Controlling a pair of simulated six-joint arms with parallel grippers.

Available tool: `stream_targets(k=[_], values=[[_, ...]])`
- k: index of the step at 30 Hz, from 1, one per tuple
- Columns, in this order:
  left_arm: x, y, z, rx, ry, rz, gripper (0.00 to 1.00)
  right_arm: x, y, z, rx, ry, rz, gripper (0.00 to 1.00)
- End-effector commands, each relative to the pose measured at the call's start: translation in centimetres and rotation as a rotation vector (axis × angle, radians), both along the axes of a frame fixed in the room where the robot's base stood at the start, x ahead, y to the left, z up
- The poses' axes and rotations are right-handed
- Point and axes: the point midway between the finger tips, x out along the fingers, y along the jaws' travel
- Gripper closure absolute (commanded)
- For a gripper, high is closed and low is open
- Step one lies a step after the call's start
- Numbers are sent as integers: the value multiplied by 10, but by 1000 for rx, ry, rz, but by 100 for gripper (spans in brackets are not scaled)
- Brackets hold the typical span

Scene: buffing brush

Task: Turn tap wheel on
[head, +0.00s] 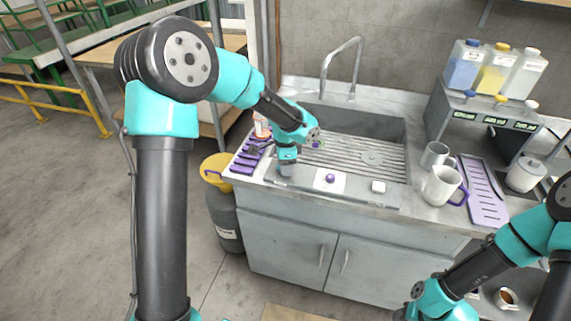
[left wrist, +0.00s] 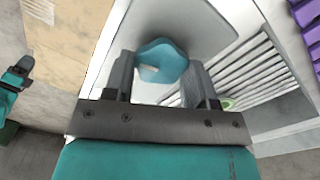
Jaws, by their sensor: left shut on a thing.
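The blue-teal tap wheel (left wrist: 162,62) shows in the left wrist view between the two fingers of my left gripper (left wrist: 159,80). The fingers are shut on it, one on each side. In the head view my left gripper (head: 287,168) points down at the front left of the sink counter, and the wheel is hidden there by the gripper. A curved tap spout (head: 343,62) rises at the back of the sink (head: 370,125). My right arm comes in at the lower right, but its gripper cannot be made out.
Purple-handled tools (head: 245,155) lie left of the gripper. A white plate with a purple knob (head: 330,179) and a small white block (head: 378,187) are on the front ledge. A white mug (head: 440,186), grey cup (head: 435,155) and purple rack (head: 481,190) stand right of the sink.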

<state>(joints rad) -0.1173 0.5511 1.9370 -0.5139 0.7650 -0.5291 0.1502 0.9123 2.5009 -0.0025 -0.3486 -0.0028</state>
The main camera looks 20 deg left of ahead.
Motion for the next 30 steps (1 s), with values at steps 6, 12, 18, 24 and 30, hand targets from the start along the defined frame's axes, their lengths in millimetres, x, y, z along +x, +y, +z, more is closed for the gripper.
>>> stream_targets(k=[6, 12, 18, 24, 30], values=[[1, 1, 0, 0, 0, 175, 72, 0, 0, 0, 0, 0, 0, 57], [1, 1, 0, 1, -1, 364, 72, 0, 0, 0, 0, 0, 0, 57], [2, 2, 0, 1, -1, 554, 72, 0, 0, 0, 0, 0, 0, 57], [2, 2, 0, 1, -1, 744, 72, 0, 0, 0, 0, 0, 0, 57], [2, 3, 1, 0, -1, 934, 72, 0, 0, 0, 0, 0, 0, 57]])
